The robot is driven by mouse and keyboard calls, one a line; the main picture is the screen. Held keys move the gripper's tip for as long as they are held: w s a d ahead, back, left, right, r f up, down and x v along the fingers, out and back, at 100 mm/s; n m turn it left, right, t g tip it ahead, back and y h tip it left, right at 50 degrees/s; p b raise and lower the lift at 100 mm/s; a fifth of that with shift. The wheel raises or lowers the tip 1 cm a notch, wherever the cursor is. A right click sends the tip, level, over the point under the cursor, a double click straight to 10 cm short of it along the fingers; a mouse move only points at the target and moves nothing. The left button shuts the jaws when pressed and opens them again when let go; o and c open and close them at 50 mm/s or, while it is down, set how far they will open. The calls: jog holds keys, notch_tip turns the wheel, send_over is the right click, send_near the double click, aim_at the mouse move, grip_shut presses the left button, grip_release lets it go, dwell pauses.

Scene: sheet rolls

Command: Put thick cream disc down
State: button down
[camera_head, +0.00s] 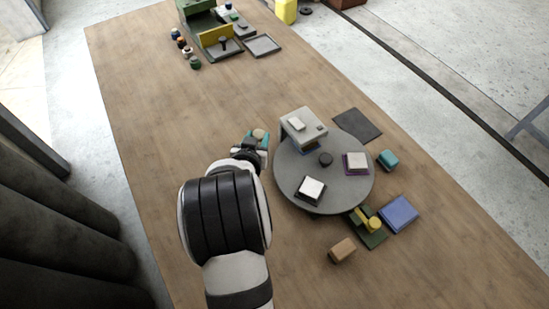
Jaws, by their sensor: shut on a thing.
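My gripper (253,140) reaches over the table left of the grey round turntable (325,198). Its teal fingertips are shut on the thick cream disc (259,134), which shows between them as a small pale round. My wrist and forearm cover much of the table just below and left of it. I cannot tell how high the disc is above the table.
The turntable bears a grey machine (303,127), a dark knob (326,159) and pale square blocks on dark bases. A dark mat (358,125), teal block (389,160), blue pad (399,214), green-yellow fixture (369,226) and tan block (342,250) lie around it. Table left is clear.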

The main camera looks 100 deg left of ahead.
notch_tip(320, 180, down, 7)
jog(key=shift+r, duration=0.2)
jog(key=shift+f, duration=0.1)
jog(key=c, duration=0.7)
grip_release()
jog(key=shift+d+r, duration=0.3)
jog(key=shift+o, duration=0.3)
jog(key=v, duration=1.1)
jog(key=shift+w+d, duration=0.15)
